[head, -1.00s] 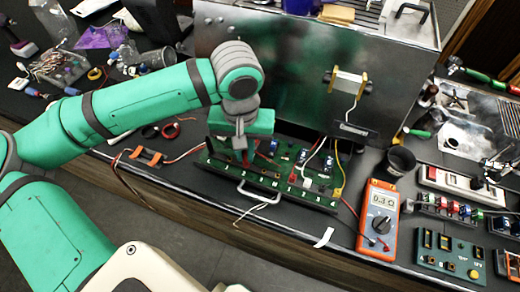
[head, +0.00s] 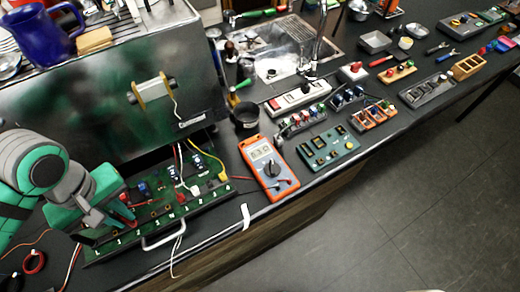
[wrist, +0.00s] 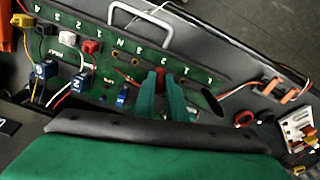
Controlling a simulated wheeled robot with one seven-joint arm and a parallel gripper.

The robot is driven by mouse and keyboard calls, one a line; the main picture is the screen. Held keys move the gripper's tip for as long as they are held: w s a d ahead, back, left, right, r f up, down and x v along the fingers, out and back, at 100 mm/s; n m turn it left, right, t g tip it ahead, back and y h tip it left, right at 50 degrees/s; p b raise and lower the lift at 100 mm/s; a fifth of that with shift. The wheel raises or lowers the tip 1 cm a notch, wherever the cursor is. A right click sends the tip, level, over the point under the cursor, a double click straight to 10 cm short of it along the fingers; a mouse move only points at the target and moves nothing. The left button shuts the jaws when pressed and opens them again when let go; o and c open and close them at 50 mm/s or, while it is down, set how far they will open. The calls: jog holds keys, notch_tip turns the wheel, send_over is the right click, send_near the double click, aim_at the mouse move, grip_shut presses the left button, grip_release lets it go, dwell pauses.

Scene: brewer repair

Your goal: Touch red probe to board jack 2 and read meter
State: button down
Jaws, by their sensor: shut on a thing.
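The green circuit board (head: 222,187) lies at the bench's front edge, with numbered jacks along its front strip. It also fills the upper left of the wrist view (wrist: 112,60). My gripper (head: 122,218) is over the left part of the board. In the wrist view my gripper (wrist: 161,82) is shut on the red probe (wrist: 161,73), near the labels 3 and 2. The probe's tip is hidden, so contact with a jack cannot be told. The orange meter (head: 270,170) lies right of the board, its display lit but the digits too small to read surely.
The steel brewer casing (head: 100,110) stands behind the board. A black cup (head: 246,115), a white power strip (head: 300,97) and a green module (head: 329,147) lie around the meter. A white handle (head: 163,238) juts from the board's front. Leads (wrist: 240,90) run beside the board.

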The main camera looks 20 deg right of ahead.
jog(key=shift+r, duration=0.2)
jog(key=shift+r, duration=2.35)
jog(key=shift+w, duration=0.1)
